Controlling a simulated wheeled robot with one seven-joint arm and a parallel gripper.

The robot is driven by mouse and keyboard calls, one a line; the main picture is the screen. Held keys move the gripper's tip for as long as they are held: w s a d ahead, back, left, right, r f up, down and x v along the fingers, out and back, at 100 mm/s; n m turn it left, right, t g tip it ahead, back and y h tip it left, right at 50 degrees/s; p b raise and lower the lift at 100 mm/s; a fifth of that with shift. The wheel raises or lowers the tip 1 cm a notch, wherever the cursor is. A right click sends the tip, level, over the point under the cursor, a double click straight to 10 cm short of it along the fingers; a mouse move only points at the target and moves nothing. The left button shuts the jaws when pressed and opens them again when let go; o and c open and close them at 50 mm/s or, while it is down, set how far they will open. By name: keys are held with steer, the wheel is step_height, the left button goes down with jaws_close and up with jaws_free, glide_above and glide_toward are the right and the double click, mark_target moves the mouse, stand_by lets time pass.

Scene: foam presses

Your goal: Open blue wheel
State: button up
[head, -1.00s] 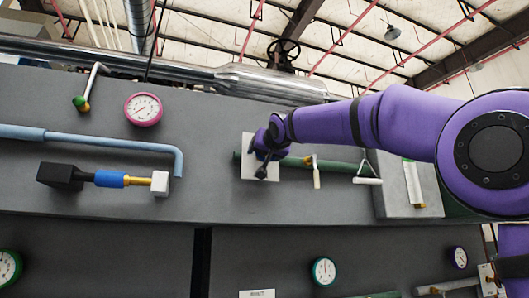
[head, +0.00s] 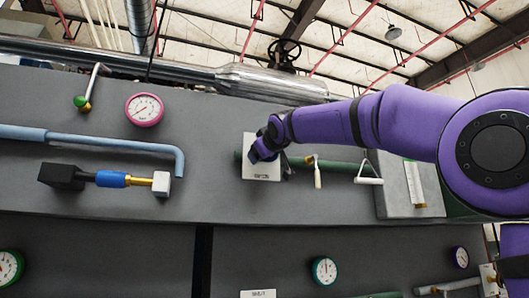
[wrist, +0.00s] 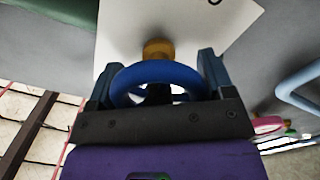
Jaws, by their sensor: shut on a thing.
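The blue wheel (wrist: 155,72) sits on a brass-coloured stem in front of a white plate (wrist: 235,30) in the wrist view. My gripper (wrist: 156,56) has one finger on each side of the wheel and is shut on its rim. In the head view my gripper (head: 264,150) is at the white plate (head: 262,179) on the grey panel, and it hides the wheel there.
A green pipe (head: 338,166) with a white-handled lever (head: 317,177) and a white T-handle (head: 368,180) runs right of the plate. A pink gauge (head: 145,109), a light blue pipe (head: 110,142) and a blue-banded fitting (head: 112,179) are on the left.

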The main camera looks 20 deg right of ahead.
steer(key=shift+a+f+n, duration=0.1)
steer(key=shift+n, duration=2.1)
steer(key=o, duration=0.9)
steer(key=s, duration=1)
steer(key=shift+s, duration=0.4)
